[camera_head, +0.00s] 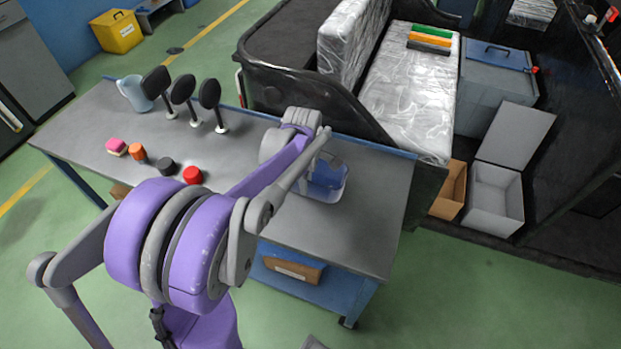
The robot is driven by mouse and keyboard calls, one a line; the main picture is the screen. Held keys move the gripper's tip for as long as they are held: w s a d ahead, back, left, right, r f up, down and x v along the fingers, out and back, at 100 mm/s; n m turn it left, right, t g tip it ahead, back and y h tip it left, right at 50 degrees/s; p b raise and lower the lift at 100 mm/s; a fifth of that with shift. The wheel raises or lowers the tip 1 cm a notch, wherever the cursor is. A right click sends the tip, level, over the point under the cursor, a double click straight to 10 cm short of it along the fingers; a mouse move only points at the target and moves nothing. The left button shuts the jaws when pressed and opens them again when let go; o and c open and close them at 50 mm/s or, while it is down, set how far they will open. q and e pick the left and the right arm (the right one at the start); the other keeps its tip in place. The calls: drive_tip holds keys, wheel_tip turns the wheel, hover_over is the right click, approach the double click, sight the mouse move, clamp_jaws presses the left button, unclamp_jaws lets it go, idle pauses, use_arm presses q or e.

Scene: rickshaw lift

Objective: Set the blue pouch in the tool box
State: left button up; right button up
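A clear tray (341,191) on the grey workbench holds something blue (326,174), partly covered by my arm; I cannot tell for sure that it is the pouch. My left arm reaches across the bench, and its gripper end (304,122) is at the bench's far side, just beyond the tray in the picture. Its fingers are not clear, so I cannot see whether it is open or holds anything. I cannot tell which is the tool box. My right gripper is out of view.
The workbench (345,245) is bare at its front right. A blue jug (135,94), black paddle-like stands (183,90) and small coloured pieces (193,175) occupy its left. The dark cart wall (300,100) rises behind it. A cardboard box (449,190) adjoins the open grey box.

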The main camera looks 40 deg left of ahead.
use_arm(q)
clamp_jaws()
idle(1.1)
